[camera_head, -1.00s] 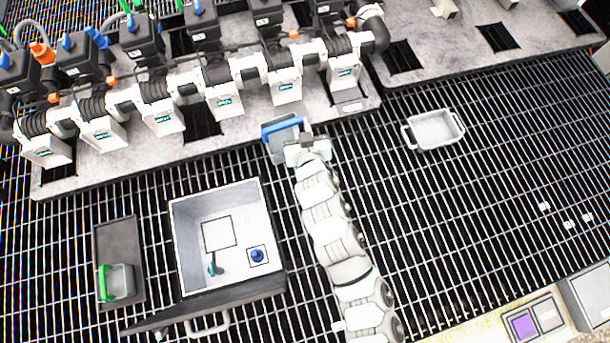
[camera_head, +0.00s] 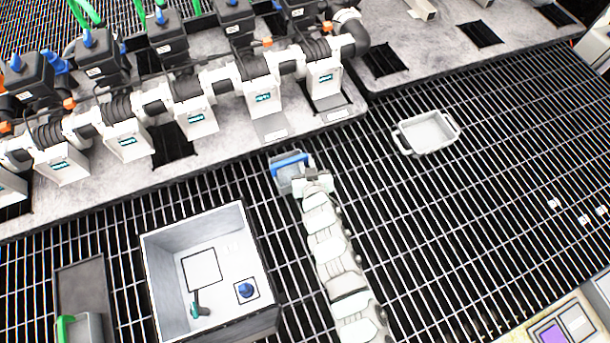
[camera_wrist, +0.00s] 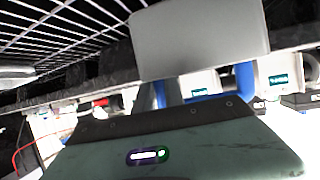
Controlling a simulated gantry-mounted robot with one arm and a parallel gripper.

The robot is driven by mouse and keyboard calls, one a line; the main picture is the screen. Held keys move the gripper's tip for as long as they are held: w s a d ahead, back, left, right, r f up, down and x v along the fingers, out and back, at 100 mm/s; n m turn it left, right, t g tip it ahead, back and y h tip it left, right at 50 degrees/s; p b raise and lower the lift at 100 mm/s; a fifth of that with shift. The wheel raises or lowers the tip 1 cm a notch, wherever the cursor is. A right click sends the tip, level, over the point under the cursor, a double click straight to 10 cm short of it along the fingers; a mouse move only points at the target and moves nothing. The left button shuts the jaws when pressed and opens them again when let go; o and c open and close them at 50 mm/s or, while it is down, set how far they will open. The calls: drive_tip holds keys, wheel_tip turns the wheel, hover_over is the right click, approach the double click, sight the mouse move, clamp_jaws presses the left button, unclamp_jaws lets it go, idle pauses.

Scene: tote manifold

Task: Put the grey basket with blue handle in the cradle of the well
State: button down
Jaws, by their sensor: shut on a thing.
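The grey basket (camera_head: 287,180) with its blue handle (camera_head: 290,162) is at my gripper (camera_head: 305,178), just in front of the concrete slab's edge. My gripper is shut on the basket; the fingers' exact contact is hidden. In the wrist view, blue handle parts (camera_wrist: 244,82) show behind a plain grey panel, probably the basket's side. I cannot tell for certain which part is the cradle of the well. Grey plates (camera_head: 271,126) stick out below the white units on the slab, beyond the basket.
A row of white units (camera_head: 263,97) with black hoses lines the slab (camera_head: 225,150). An open grey box (camera_head: 150,270) stands at lower left, beside a green-handled basket (camera_head: 66,328). A white basket (camera_head: 428,133) sits on the grating at right. Grating between is clear.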

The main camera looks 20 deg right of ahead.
wheel_tip(320, 180, down, 7)
drive_tip(key=shift+f+b, duration=0.15)
drive_tip(key=shift+b, duration=0.75)
drive_tip(key=shift+f, duration=0.1)
drive_tip(key=c, duration=1.4)
unclamp_jaws()
drive_tip(key=shift+s+r, duration=0.1)
drive_tip(key=shift+r, duration=0.15)
drive_tip(key=shift+o, duration=0.4)
drive_tip(key=p+v, duration=0.3)
drive_tip(key=v, duration=0.8)
drive_tip(key=shift+s+a+p, duration=0.2)
drive_tip(key=shift+s+p, duration=0.15)
drive_tip(key=shift+p, duration=0.05)
